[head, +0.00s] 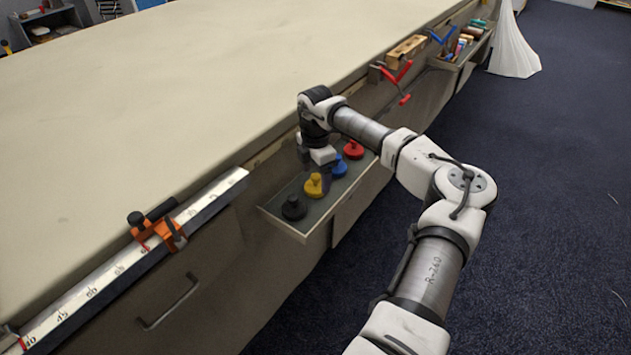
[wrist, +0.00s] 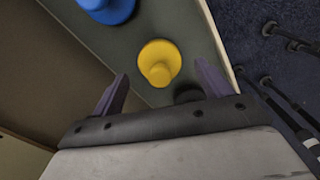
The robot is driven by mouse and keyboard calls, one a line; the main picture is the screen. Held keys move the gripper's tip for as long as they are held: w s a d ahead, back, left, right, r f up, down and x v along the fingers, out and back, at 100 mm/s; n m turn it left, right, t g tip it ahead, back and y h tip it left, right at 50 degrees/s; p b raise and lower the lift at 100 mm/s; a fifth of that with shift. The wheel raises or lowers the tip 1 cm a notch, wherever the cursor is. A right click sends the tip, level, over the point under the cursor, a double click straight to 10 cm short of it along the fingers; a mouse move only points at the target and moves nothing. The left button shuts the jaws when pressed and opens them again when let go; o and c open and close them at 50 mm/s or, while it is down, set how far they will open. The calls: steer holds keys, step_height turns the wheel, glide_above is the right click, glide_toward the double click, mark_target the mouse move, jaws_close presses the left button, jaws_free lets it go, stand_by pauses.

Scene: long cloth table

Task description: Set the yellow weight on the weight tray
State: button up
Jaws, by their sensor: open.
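The yellow weight (head: 313,186) is a round disc with a knob, on the weight tray (head: 273,215) at the side of the long table. It stands in a row between the black weight (head: 294,207) and the blue weight (head: 338,167). In the wrist view the yellow weight (wrist: 159,63) lies just beyond my gripper (wrist: 160,85), between the lines of its two fingers. My gripper is open and empty above the tray. In the head view the wrist hides the fingertips.
A red weight (head: 353,149) stands at the tray's far end. A ruler rail (head: 100,285) with an orange clamp (head: 160,233) runs along the table edge at left. Red and blue clamps and a further tray (head: 462,50) are beyond. The tabletop (head: 180,90) is clear.

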mark_target(315, 175)
step_height(315, 175, up, 9)
steer(key=shift+r+b, duration=0.1)
steer(key=shift+b, duration=0.35)
